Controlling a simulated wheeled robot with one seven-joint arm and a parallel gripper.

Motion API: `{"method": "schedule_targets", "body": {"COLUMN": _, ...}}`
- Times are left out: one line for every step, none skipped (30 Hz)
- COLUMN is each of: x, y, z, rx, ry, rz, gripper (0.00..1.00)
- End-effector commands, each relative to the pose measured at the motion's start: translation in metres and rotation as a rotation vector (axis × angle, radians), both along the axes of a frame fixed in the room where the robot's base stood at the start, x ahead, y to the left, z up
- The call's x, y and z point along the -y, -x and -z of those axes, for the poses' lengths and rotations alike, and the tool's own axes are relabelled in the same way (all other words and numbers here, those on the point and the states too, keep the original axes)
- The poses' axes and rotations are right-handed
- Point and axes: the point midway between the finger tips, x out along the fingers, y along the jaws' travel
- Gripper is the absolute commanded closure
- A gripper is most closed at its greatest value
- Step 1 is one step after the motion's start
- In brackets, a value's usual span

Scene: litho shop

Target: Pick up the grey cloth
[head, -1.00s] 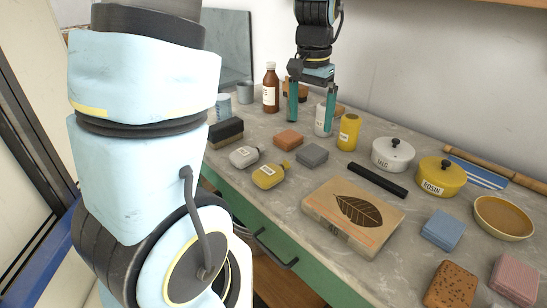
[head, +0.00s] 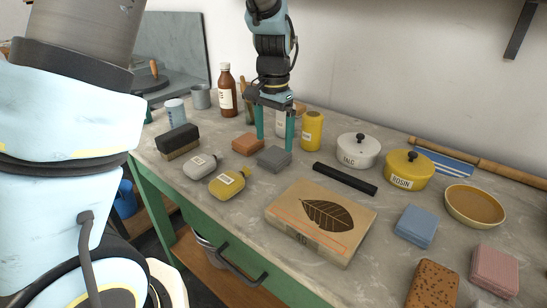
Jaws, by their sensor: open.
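The grey cloth (head: 274,158) is a small folded square lying flat on the worktop, right of the orange-brown cloth. My gripper (head: 274,141) points down over the bench with its two teal fingers apart. Its fingertips show at the back edge of the grey cloth, one towards each side of it. I cannot tell exactly how high the tips are above the cloth.
Near the gripper are an orange-brown cloth (head: 248,144), a yellow bottle (head: 312,131), a white bottle (head: 281,124) and a black bar (head: 344,178).

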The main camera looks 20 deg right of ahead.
Motion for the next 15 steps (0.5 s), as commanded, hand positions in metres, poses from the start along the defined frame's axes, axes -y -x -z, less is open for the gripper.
{"method": "schedule_targets", "body": {"x": -0.001, "y": 0.002, "z": 0.006, "rx": -0.002, "ry": -0.004, "rz": 0.001, "gripper": 0.0}}
{"method": "schedule_targets", "body": {"x": -0.001, "y": 0.002, "z": 0.011, "rx": -0.003, "ry": -0.005, "rz": 0.001, "gripper": 0.0}}
{"method": "schedule_targets", "body": {"x": -0.001, "y": 0.003, "z": 0.017, "rx": -0.004, "ry": -0.005, "rz": 0.0, "gripper": 0.0}}
{"method": "schedule_targets", "body": {"x": -0.001, "y": 0.004, "z": 0.021, "rx": -0.004, "ry": -0.005, "rz": -0.001, "gripper": 0.0}}
{"method": "schedule_targets", "body": {"x": -0.001, "y": 0.003, "z": 0.027, "rx": -0.002, "ry": -0.004, "rz": -0.001, "gripper": 0.0}}
{"method": "schedule_targets", "body": {"x": -0.001, "y": 0.003, "z": 0.032, "rx": -0.002, "ry": -0.003, "rz": 0.0, "gripper": 0.0}}
{"method": "schedule_targets", "body": {"x": -0.001, "y": 0.003, "z": 0.035, "rx": -0.001, "ry": -0.003, "rz": 0.0, "gripper": 0.0}}
{"method": "schedule_targets", "body": {"x": -0.001, "y": 0.003, "z": 0.038, "rx": -0.001, "ry": -0.003, "rz": 0.0, "gripper": 0.0}}
{"method": "schedule_targets", "body": {"x": -0.001, "y": 0.003, "z": 0.04, "rx": -0.002, "ry": -0.001, "rz": -0.001, "gripper": 0.0}}
{"method": "schedule_targets", "body": {"x": -0.001, "y": 0.003, "z": 0.041, "rx": -0.002, "ry": -0.001, "rz": -0.001, "gripper": 0.0}}
{"method": "schedule_targets", "body": {"x": -0.001, "y": 0.003, "z": 0.042, "rx": 0.0, "ry": -0.001, "rz": -0.001, "gripper": 0.0}}
{"method": "schedule_targets", "body": {"x": -0.001, "y": 0.002, "z": 0.043, "rx": 0.0, "ry": 0.0, "rz": -0.001, "gripper": 0.0}}
{"method": "schedule_targets", "body": {"x": 0.0, "y": 0.002, "z": 0.043, "rx": 0.0, "ry": 0.0, "rz": -0.001, "gripper": 0.0}}
{"method": "schedule_targets", "body": {"x": 0.0, "y": 0.002, "z": 0.043, "rx": 0.0, "ry": 0.001, "rz": -0.001, "gripper": 0.0}}
{"method": "schedule_targets", "body": {"x": 0.0, "y": 0.002, "z": 0.043, "rx": 0.0, "ry": 0.001, "rz": -0.001, "gripper": 0.0}}
